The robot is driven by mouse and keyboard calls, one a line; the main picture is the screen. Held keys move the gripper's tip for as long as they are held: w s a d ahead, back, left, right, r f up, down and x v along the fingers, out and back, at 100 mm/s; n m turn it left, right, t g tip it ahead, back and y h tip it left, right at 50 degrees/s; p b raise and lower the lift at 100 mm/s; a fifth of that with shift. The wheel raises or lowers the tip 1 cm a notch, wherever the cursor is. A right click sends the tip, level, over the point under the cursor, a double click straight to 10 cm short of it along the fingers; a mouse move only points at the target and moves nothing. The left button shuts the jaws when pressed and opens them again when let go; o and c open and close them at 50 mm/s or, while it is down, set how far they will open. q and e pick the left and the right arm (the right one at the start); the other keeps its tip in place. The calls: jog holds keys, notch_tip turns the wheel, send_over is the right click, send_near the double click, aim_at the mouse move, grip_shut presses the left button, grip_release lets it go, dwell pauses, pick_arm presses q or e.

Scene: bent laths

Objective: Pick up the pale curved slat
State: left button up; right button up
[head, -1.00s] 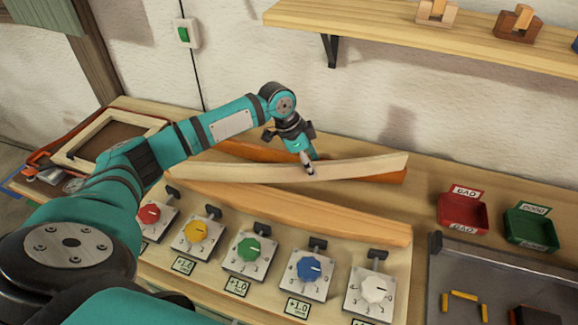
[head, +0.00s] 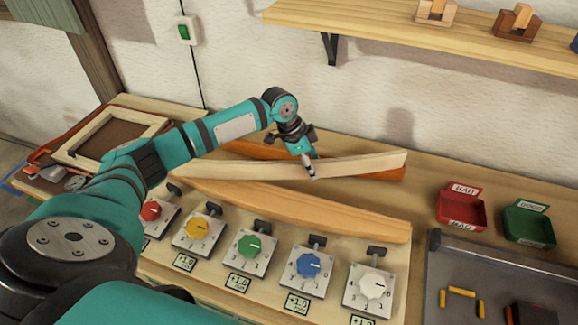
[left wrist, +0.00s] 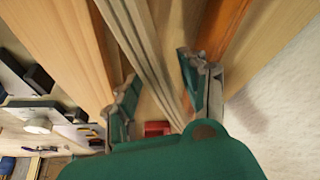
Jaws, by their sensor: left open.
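The pale curved slat (head: 235,171) lies across the bench in the head view, over the darker orange slat. In the left wrist view the pale slat (left wrist: 138,40) runs up between the two fingers, with a gap on each side. My left gripper (head: 309,170) points down at the slat's right half, its fingers open. In the left wrist view the open left gripper (left wrist: 163,100) has one finger on each side of the slat. Whether a finger touches it, I cannot tell. My right gripper is not in view.
An orange slat (head: 385,174) lies behind and a tan slat (head: 310,210) in front. Several dial boxes, including a blue-knobbed one (head: 309,266), line the front. Red (head: 461,210) and green (head: 529,227) bins stand right. A wall shelf (head: 400,25) hangs above.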

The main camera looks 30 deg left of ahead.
pick_arm(q)
grip_shut()
dwell(0.6)
